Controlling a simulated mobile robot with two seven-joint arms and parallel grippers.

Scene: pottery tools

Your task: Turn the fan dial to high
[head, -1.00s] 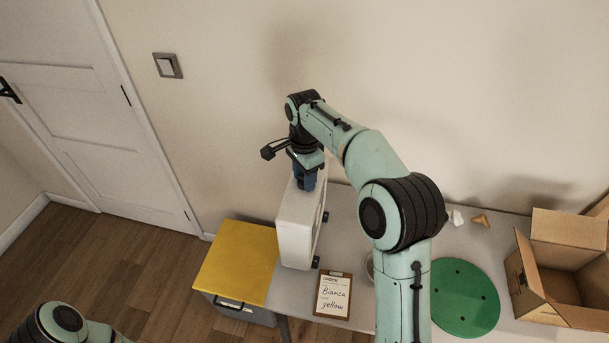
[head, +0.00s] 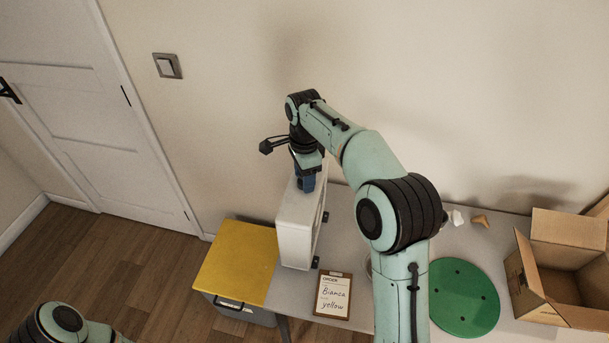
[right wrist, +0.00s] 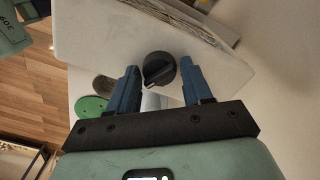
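The fan is a white box-shaped unit (head: 296,235) standing upright on the table against the wall. Its black round dial (right wrist: 158,70) with a raised pointer ridge shows on the fan's pale top face (right wrist: 95,35) in the right wrist view. My right gripper (head: 306,184) is over the top of the fan in the head view. Its two blue fingers (right wrist: 161,88) are spread on either side of the dial, with a gap to it on both sides. The dial's markings cannot be read. My left gripper is out of view; only part of that arm shows at lower left.
A yellow-topped cabinet (head: 236,262) stands left of the table. An order clipboard (head: 332,296) lies in front of the fan. A green round disc (head: 464,297) and an open cardboard box (head: 562,270) are to the right. A light switch (head: 167,66) is on the wall.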

